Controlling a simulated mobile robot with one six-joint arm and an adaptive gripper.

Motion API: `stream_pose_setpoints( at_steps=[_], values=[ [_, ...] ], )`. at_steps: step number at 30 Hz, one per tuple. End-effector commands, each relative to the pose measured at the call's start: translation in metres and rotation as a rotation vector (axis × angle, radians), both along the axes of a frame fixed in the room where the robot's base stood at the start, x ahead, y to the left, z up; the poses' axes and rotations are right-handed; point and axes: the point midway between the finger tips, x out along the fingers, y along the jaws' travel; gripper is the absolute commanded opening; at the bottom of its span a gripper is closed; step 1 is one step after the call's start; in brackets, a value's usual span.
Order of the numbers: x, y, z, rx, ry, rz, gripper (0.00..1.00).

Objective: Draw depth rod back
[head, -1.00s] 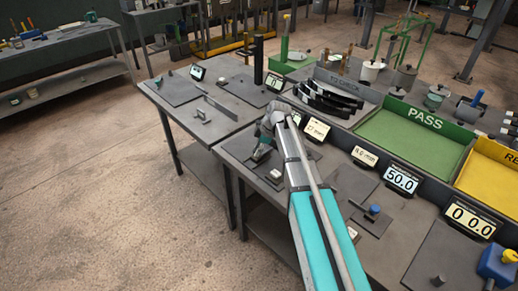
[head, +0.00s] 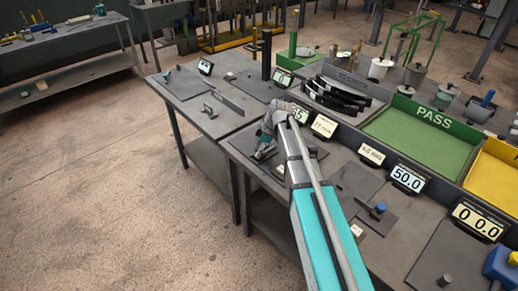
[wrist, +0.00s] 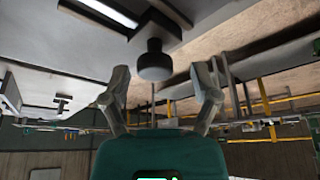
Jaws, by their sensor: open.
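A dark round knob on a short stem (wrist: 154,66), which may be the end of the depth rod, sticks out from a grey block in the wrist view. The wrist picture looks upside down, with the bench top above. My gripper (wrist: 163,85) is open, one finger on each side of the knob; I see gaps on both sides and no contact. In the head view my gripper (head: 264,150) is low over the front left part of the near bench. My own arm hides most of the fixture there, so I cannot make out the rod.
Small displays (head: 408,177) line the back of the bench. Behind them are a green PASS tray (head: 407,128), a yellow tray (head: 492,172) and a rack of black curved leaves (head: 335,97). A blue-knobbed fixture (head: 380,208) stands right of my arm. Open floor (head: 100,200) lies left.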

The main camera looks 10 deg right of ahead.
Motion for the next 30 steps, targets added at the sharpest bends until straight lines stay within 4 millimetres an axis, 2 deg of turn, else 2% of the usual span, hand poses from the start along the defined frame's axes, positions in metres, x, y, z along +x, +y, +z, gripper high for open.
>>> stream_pose_setpoints(
  at_steps=[8, 17, 30],
  values=[
    [0.005, -0.005, 0.000, -0.001, 0.000, -0.001, 0.78],
    [0.022, -0.028, 0.000, -0.001, -0.001, -0.003, 0.78],
    [0.019, -0.044, 0.040, -0.001, -0.001, -0.002, 0.78]
  ],
)
